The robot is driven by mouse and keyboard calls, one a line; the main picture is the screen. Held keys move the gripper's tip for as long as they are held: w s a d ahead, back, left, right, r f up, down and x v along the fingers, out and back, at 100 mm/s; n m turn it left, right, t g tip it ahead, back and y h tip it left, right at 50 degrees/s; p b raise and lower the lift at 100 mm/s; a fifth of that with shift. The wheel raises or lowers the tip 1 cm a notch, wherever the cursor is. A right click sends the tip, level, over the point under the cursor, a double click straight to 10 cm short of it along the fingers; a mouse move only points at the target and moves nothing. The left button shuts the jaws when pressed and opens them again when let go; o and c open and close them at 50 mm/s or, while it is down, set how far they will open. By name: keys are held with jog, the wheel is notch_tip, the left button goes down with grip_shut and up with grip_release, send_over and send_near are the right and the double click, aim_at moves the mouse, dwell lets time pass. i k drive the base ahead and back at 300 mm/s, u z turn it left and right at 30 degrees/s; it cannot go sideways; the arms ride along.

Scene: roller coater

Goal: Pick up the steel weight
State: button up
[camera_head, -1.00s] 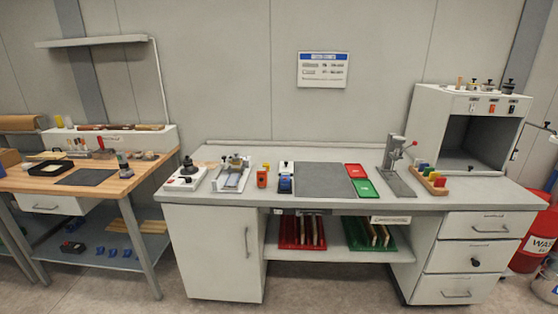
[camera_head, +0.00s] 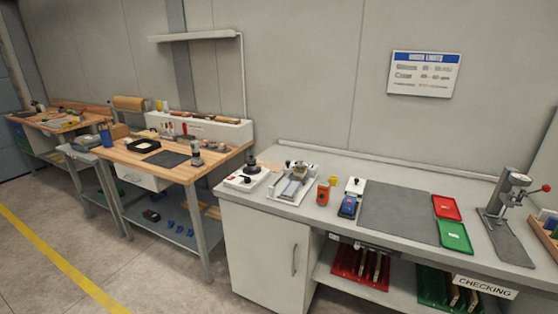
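I cannot pick out the steel weight for certain at this size. A dark knobbed piece (camera_head: 252,166) sits on a white box-shaped device (camera_head: 246,179) at the left end of the grey bench. A small grey and dark upright object (camera_head: 196,154) stands on the wooden bench. Either is too small to identify. My gripper is not in view.
The grey bench (camera_head: 330,166) carries a metal fixture (camera_head: 294,182), an orange device (camera_head: 323,194), a blue device (camera_head: 349,206), a grey mat (camera_head: 395,210), red (camera_head: 447,207) and green (camera_head: 455,236) trays and a stand (camera_head: 505,205). The wooden bench (camera_head: 130,157) stands left. Floor (camera_head: 50,265) is open at front left.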

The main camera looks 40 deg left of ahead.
aim_at(300, 166)
jog(key=u, duration=0.75)
jog(key=i, duration=1.55)
jog(key=u, duration=1.75)
jog(key=i, duration=0.5)
jog(key=u, duration=0.55)
